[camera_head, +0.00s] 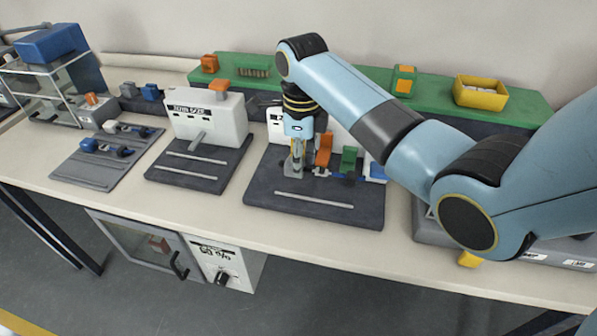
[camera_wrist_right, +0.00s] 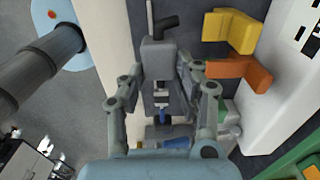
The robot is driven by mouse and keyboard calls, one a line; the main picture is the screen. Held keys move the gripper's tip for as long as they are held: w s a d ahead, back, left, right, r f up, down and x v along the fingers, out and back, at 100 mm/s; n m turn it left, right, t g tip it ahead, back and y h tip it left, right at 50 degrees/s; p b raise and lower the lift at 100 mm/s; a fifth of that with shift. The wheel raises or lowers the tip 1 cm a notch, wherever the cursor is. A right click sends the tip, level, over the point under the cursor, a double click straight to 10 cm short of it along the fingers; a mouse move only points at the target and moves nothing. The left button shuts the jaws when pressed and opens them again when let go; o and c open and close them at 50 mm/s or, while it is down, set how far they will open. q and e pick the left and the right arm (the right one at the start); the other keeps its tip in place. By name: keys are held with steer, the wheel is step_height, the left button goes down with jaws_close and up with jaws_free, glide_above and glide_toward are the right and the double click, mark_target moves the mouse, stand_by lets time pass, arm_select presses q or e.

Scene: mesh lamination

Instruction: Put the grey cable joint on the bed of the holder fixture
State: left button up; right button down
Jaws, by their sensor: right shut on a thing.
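My right gripper (camera_head: 297,166) points down over the dark base plate (camera_head: 313,203) of a machine in the middle of the bench. In the right wrist view my right gripper (camera_wrist_right: 161,78) is shut, with its fingers on both sides of a grey block (camera_wrist_right: 156,58), which appears to be the grey cable joint. A short black bent piece shows at its far end. Orange (camera_head: 323,150) and green (camera_head: 348,161) clamp-like parts stand just right of the gripper. Whether the block touches the bed is hidden. My left gripper is not in view.
A white machine (camera_head: 208,125) with an orange top stands to the left. A grey tray (camera_head: 93,172) with blue-and-grey parts lies farther left. A green board (camera_head: 432,95) with a yellow bin (camera_head: 480,92) runs along the back. The bench front edge is clear.

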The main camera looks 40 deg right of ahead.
steer(key=shift+w+d+f, duration=0.25)
steer(key=shift+w+f, duration=0.3)
steer(key=shift+w, duration=0.3)
steer(key=shift+f, duration=0.25)
step_height(320, 180, down, 3)
steer(key=shift+f, duration=0.3)
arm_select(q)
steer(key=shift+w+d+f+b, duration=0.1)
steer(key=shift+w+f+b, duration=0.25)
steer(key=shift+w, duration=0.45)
arm_select(e)
steer(key=shift+f, duration=0.55)
steer(key=c, duration=1.2)
jaws_free()
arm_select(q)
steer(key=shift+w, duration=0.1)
arm_select(e)
steer(key=shift+r, duration=0.1)
